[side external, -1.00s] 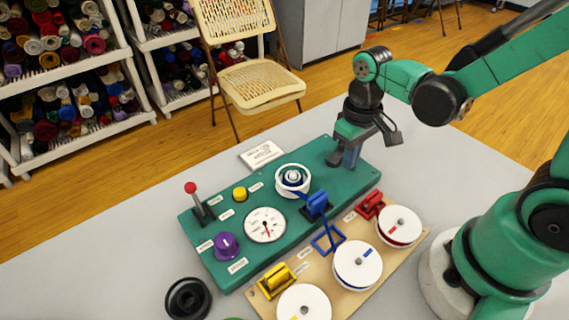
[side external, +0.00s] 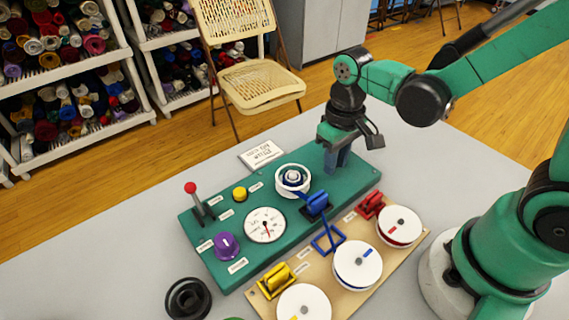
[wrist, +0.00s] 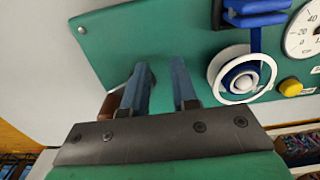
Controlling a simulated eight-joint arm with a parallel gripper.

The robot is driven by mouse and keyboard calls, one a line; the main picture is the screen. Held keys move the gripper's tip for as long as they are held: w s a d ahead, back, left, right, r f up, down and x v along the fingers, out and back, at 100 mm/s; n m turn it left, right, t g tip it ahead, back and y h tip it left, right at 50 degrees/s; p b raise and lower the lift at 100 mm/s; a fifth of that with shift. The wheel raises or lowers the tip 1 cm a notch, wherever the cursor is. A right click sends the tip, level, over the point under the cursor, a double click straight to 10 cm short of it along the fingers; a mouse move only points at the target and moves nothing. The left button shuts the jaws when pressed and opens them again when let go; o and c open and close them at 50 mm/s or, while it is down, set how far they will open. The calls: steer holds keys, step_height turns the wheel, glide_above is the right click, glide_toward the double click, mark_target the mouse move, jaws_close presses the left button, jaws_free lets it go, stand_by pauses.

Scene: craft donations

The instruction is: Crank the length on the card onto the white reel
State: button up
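The white reel (side external: 293,180), with blue ribbon on it, sits on the green board (side external: 207,265); it also shows in the wrist view (wrist: 216,72). The ribbon runs through a blue clamp (side external: 317,204) toward a white spool with a blue mark (side external: 357,264). The card (side external: 262,155) lies behind the board; its writing is too small to read. The round dial (side external: 265,225) has a red needle. My gripper (side external: 338,160) is over the board's far right end. In the wrist view its fingers (wrist: 162,80) are apart with nothing visible between them. A brown part (wrist: 109,108), perhaps a crank handle, is partly hidden beside the left finger.
The board also has a red-knobbed lever (side external: 191,188), a yellow button (side external: 240,194) and a purple knob (side external: 226,246). A wooden base (side external: 333,307) holds red- and yellow-marked spools.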

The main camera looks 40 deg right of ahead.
step_height(320, 180, up, 8)
steer(key=shift+f, duration=0.25)
stand_by(0.5)
steer(key=o, duration=0.4)
steer(key=shift+d, duration=0.1)
steer(key=shift+o, duration=0.2)
steer(key=w+d+t, duration=0.2)
steer(key=d, duration=0.1)
steer(key=w+d+t, duration=0.1)
steer(key=d, duration=0.1)
steer(key=shift+d+f, duration=0.1)
steer(key=shift+d, duration=0.05)
steer(key=shift+w+d+f, duration=0.1)
steer(key=shift+d+f, duration=0.05)
steer(key=shift+d, duration=0.05)
steer(key=shift+f, duration=3.55)
